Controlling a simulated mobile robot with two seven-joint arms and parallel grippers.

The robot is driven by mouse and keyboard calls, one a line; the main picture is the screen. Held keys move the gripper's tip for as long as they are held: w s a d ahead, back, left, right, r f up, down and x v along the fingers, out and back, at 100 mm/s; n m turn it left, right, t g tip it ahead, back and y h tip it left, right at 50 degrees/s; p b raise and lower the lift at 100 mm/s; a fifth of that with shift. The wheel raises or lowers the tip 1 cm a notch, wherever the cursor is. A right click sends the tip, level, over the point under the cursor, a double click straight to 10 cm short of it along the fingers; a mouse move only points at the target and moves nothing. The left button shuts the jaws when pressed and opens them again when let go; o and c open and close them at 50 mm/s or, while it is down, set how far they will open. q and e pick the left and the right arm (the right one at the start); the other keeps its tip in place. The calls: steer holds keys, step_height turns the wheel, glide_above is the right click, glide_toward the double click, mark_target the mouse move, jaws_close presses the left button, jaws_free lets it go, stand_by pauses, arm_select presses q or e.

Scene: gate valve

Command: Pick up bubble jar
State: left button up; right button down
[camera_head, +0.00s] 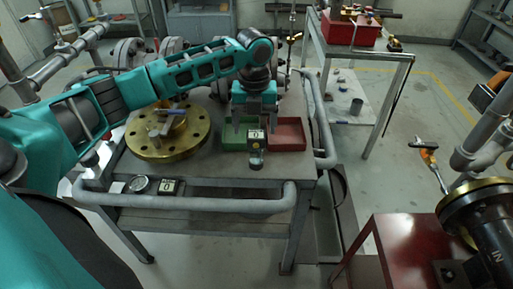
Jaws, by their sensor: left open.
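A small dark jar with a white "0" plate (256,157), which looks like the bubble jar, stands upright near the front edge of the grey workbench (225,183). It is in front of the green tray and the red tray. My left gripper (254,122) points down with its teal fingers apart, just behind and above the jar in the picture. I see nothing between the fingers. Whether a finger touches the jar, I cannot tell. My right gripper is not in view.
A green tray (232,138) and a red tray (289,134) flank the gripper. A brass flange (190,140) lies to the left. A round gauge (139,184) and another "0" plate (167,186) are at the front edge. A pipe rail (200,205) borders the bench.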

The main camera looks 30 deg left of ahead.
mark_target(256, 147)
arm_select(q)
steer(key=f, duration=0.7)
steer(key=shift+s+d+f, duration=0.2)
steer(key=shift+d+f, duration=0.1)
steer(key=shift+f, duration=0.05)
steer(key=c, duration=1.2)
